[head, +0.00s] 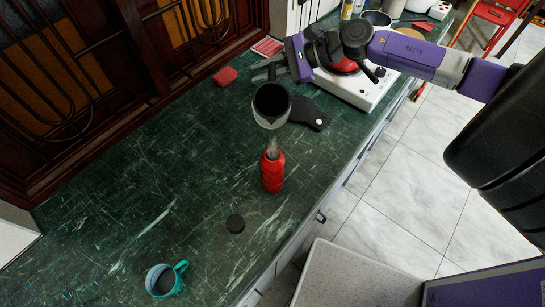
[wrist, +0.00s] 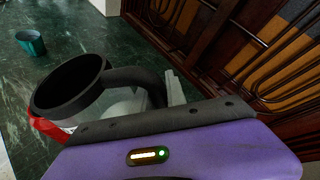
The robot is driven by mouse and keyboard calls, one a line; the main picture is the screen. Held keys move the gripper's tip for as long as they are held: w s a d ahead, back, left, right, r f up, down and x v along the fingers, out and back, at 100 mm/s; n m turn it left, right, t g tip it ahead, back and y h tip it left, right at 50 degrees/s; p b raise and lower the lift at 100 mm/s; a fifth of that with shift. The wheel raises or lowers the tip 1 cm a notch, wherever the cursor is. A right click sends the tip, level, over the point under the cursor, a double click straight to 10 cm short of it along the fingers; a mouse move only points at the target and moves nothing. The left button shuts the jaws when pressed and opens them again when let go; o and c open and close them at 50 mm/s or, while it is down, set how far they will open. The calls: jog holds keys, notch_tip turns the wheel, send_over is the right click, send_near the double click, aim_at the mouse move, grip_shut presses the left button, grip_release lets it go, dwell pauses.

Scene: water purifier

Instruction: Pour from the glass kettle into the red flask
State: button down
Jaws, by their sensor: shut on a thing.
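The glass kettle (head: 273,120), with a dark rim and clear body, is held in the air just behind the red flask. It appears tilted toward the flask. The red flask (head: 272,174) stands upright on the green counter. A pale, shiny patch shows at its mouth below the kettle; I cannot tell whether it is the neck or water. My gripper (head: 274,72) is shut on the kettle's handle. In the wrist view the kettle (wrist: 75,85) and its black handle (wrist: 140,80) fill the left side. A strip of the red flask (wrist: 44,128) shows behind it.
A red sponge (head: 225,76) lies at the back. A dark pad (head: 308,113) and a white stove (head: 360,88) are to the right.

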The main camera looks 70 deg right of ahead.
jog(key=w+d+f+m+g+y+b, duration=0.1)
jog(key=d+f+m+b, duration=0.3)
jog(key=f+b, duration=0.6)
jog(key=shift+w+d+f+y, duration=0.15)
jog(key=shift+w+f+y, duration=0.25)
jog(key=shift+y, duration=0.5)
jog(key=shift+w+r, duration=0.1)
